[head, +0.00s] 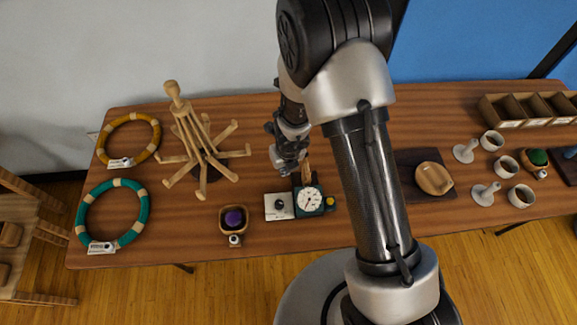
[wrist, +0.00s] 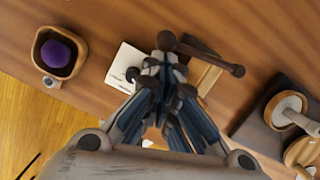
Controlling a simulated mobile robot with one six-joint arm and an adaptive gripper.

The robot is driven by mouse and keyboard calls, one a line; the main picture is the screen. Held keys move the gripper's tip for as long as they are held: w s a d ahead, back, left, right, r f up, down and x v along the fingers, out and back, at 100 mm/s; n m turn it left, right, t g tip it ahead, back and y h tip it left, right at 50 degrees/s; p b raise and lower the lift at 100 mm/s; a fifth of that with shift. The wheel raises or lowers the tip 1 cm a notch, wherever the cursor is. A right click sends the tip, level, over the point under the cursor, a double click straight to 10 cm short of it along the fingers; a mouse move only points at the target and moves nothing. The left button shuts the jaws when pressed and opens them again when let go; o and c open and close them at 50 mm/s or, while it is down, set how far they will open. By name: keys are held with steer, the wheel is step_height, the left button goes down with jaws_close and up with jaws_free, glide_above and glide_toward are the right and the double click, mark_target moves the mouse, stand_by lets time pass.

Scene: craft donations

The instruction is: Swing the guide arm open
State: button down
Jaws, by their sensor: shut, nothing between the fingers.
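A small device with a white dial (head: 309,200) stands near the table's front edge, with a pale plate (head: 278,206) bearing a dark knob to its left. In the wrist view a dark brown bar with a rounded end, seemingly the guide arm (wrist: 215,59), reaches right from beside my fingertips. The pale plate (wrist: 127,66) also shows there, left of the fingers. My gripper (head: 285,170) is shut and empty, just behind the device; its fingers come together in the wrist view (wrist: 163,62). Whether they touch the bar I cannot tell. My fingers hide part of the device.
A wooden bowl with a purple ball (head: 234,219) stands left of the plate. A wooden peg stand (head: 205,165) and two hoops lie farther left. A wooden dish (head: 434,178) on a dark board and several white cups (head: 491,141) are right. Bare table lies before the stand.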

steer(key=shift+w+a+m+h+p, duration=0.3)
steer(key=shift+w+a+m+p, duration=0.2)
steer(key=shift+w+m+p, duration=0.5)
steer(key=shift+s+m, duration=0.1)
steer(key=shift+m, duration=0.2)
steer(key=shift+w+d+p, duration=0.45)
steer(key=shift+d+p, duration=0.05)
steer(key=shift+d, duration=0.2)
steer(key=shift+s+d, duration=0.1)
